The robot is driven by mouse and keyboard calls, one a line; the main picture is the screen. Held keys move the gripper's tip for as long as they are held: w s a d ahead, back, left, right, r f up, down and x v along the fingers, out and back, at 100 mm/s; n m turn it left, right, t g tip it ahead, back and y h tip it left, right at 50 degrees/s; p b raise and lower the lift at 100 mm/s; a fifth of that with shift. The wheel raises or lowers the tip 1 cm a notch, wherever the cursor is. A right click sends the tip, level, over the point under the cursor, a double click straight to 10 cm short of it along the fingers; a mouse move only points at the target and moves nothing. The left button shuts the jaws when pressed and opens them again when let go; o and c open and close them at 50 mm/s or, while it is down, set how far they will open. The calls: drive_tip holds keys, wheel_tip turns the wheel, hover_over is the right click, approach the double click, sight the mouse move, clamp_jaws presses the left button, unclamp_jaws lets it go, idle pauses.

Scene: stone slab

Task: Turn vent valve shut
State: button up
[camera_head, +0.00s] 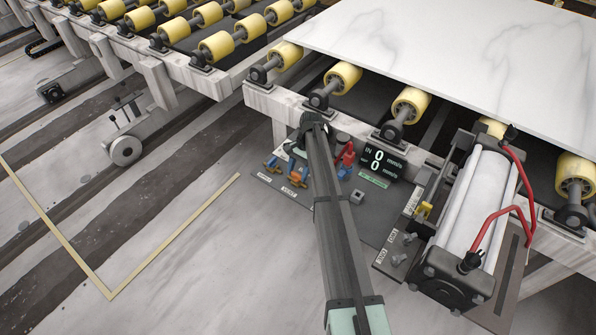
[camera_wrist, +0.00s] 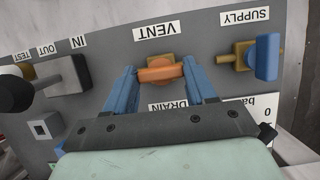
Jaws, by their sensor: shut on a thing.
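The vent valve has an orange handle (camera_wrist: 160,74) on a brass-coloured body, beside the VENT label (camera_wrist: 155,32) on the grey panel. In the wrist view the handle lies crosswise, level in the picture, with its ends between my two blue fingers. My gripper (camera_wrist: 161,73) is shut on this handle, one finger at each end. In the head view the vent valve (camera_head: 297,179) is small and partly covered by my gripper, beside my dark arm. The DRAIN label (camera_wrist: 168,107) is partly hidden behind my gripper.
The supply valve's blue handle (camera_wrist: 267,56) stands upright right of the vent valve in the wrist view. A dark knob (camera_wrist: 68,75) is left. The white slab (camera_head: 470,45) rests on rollers.

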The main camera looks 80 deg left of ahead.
drive_tip(key=shift+n, duration=0.4)
drive_tip(key=n, duration=0.1)
drive_tip(key=n+t, duration=0.1)
drive_tip(key=n, duration=0.1)
drive_tip(key=shift+s+a+n+h, duration=0.1)
drive_tip(key=shift+a+n+h, duration=0.05)
drive_tip(key=shift+n+h, duration=0.2)
drive_tip(key=n+t, duration=0.1)
drive_tip(key=n, duration=0.1)
drive_tip(key=n+t, duration=0.1)
drive_tip(key=n, duration=0.1)
drive_tip(key=shift+s+n+h, duration=0.15)
drive_tip(key=shift+n+h, duration=0.1)
drive_tip(key=n+t, duration=0.2)
drive_tip(key=n, duration=0.2)
drive_tip(key=shift+s+n, duration=0.1)
drive_tip(key=shift+n, duration=0.2)
drive_tip(key=shift+s+n+t+y, duration=0.1)
drive_tip(key=shift+n+t+y, duration=0.25)
drive_tip(key=shift+n, duration=0.75)
drive_tip(key=shift+n+t+y, duration=0.25)
drive_tip(key=shift+n+t, duration=0.1)
drive_tip(key=shift+n, duration=0.75)
drive_tip(key=o, duration=1)
drive_tip(key=shift+o, duration=0.2)
